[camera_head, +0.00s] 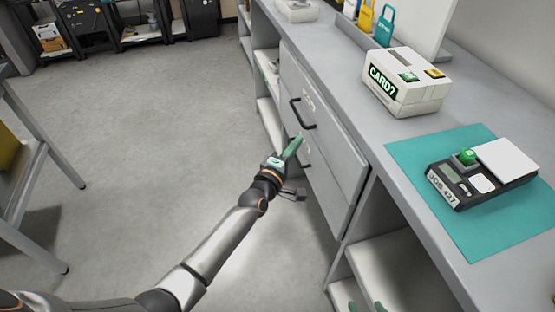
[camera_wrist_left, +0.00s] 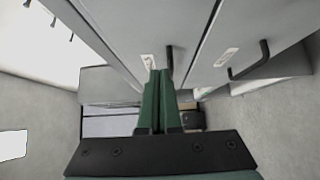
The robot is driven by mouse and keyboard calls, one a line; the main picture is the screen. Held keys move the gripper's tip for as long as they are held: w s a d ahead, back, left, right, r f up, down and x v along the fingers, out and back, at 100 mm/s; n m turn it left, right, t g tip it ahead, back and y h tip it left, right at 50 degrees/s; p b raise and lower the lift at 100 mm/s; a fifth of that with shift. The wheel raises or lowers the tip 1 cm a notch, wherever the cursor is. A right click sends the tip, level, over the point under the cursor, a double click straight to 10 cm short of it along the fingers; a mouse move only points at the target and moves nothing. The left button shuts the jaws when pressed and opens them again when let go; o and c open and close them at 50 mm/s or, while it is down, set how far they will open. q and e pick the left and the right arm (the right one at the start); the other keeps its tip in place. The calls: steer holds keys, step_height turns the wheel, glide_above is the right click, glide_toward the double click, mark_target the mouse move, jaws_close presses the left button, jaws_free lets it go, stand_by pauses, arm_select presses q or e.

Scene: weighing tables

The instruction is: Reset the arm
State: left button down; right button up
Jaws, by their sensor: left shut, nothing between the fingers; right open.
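My left gripper (camera_head: 298,140) reaches in from the lower left, beside the drawer fronts under the long counter. Its green fingers (camera_wrist_left: 160,74) are together with nothing between them, and they also show in the left wrist view. In that view the fingertips overlap the drawer front near a dark handle (camera_wrist_left: 170,60); I cannot tell whether they touch it. My right gripper (camera_head: 366,306) shows only as two green fingertips at the bottom edge, apart and with nothing visible between them; the rest is out of frame.
A grey counter (camera_head: 340,72) runs along the right, above a drawer (camera_head: 325,130) with a dark handle (camera_head: 300,113). A table leg (camera_head: 45,140) stands left; the floor between is clear.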

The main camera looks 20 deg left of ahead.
arm_select(q)
steer(key=p+v, duration=0.1)
steer(key=v, duration=0.6)
arm_select(e)
steer(key=shift+w+r, duration=0.3)
steer(key=shift+r, duration=0.25)
arm_select(q)
steer(key=s+f+m+g, duration=0.35)
steer(key=s+m, duration=0.25)
steer(key=s, duration=0.2)
steer(key=s+f+m+g, duration=0.2)
steer(key=s+f+m, duration=0.35)
steer(key=s, duration=0.35)
steer(key=s+f+m+g, duration=0.3)
steer(key=s+f+m, duration=0.1)
steer(key=s+m, duration=0.35)
steer(key=s+a+r+n+y+p, duration=0.1)
steer(key=s+a+r+p, duration=0.1)
steer(key=r+p, duration=0.7)
steer(key=a+p, duration=0.1)
steer(key=p, duration=0.2)
steer(key=shift+a+n+y, duration=0.3)
steer(key=shift+a, duration=0.1)
arm_select(e)
steer(key=s+d+r+h, duration=0.1)
steer(key=s+d+r, duration=0.1)
steer(key=r, duration=0.7)
steer(key=shift+s+d+m, duration=0.15)
steer(key=shift+d+m, duration=0.15)
steer(key=shift+d, duration=0.5)
